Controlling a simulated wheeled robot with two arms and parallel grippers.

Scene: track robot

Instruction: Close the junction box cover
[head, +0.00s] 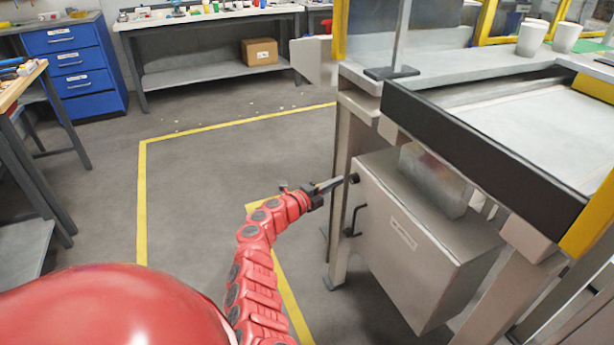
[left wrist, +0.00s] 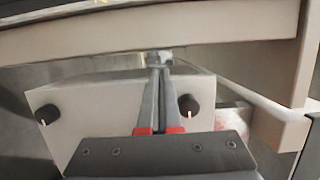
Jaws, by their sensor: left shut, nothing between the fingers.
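The grey junction box (head: 455,240) hangs under the bench at the right of the head view. I cannot tell from here whether the cover stands open. In the left wrist view the gripper (left wrist: 158,62) points at a pale beam, with a pale panel (left wrist: 100,95) carrying two black knobs below. Contact is unclear. My right gripper is out of view.
The bench (head: 360,80) stands over the box, with a black-edged tray (head: 480,150) and legs close to my left gripper. Yellow-lined open floor (head: 200,190) lies left. Blue drawers (head: 70,65) and a cardboard box (head: 260,52) are at the back.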

